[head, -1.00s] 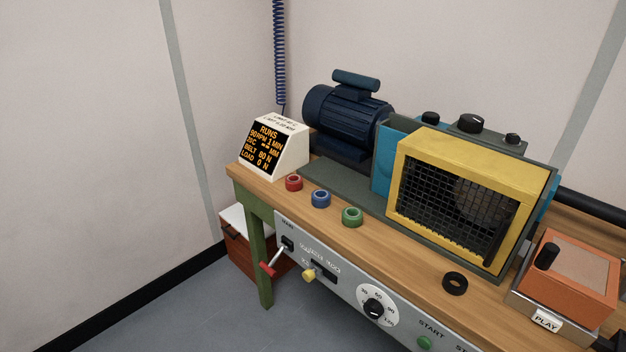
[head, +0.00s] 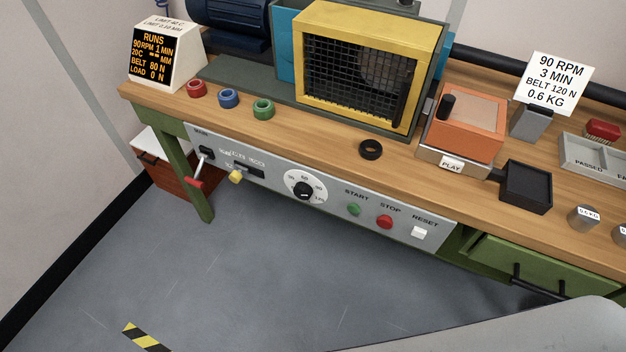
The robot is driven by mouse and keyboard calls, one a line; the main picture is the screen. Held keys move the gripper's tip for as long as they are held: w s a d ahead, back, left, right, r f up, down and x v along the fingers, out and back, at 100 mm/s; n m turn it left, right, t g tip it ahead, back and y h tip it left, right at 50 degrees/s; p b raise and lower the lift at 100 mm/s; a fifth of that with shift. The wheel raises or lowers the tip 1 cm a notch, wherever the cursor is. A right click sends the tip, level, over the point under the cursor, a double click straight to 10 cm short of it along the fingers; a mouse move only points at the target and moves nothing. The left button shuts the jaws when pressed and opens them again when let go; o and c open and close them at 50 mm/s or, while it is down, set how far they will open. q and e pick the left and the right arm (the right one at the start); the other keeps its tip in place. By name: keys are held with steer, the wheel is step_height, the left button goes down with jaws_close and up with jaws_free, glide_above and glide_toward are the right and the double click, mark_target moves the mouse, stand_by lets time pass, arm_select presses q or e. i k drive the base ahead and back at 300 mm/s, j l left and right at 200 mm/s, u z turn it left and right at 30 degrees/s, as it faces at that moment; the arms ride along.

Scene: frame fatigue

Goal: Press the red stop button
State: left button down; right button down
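The red stop button (head: 385,222) is on the grey control panel (head: 328,215) along the bench front, under the word STOP. The green start button (head: 354,209) is to its left and the white reset button (head: 418,232) to its right. Nothing covers the red button. Neither of my grippers is in the head view. A large pale grey shape at the bottom right may be part of my own arm.
The wooden bench (head: 330,160) carries a yellow mesh guard (head: 360,65), a display (head: 157,55), an orange box (head: 466,125) and a black tray (head: 524,187). A red-handled lever (head: 195,184) and drawer handle (head: 540,290) stick out in front. Open floor lies before the panel.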

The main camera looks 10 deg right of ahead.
mark_target(385, 222)
steer(key=z, duration=0.9)
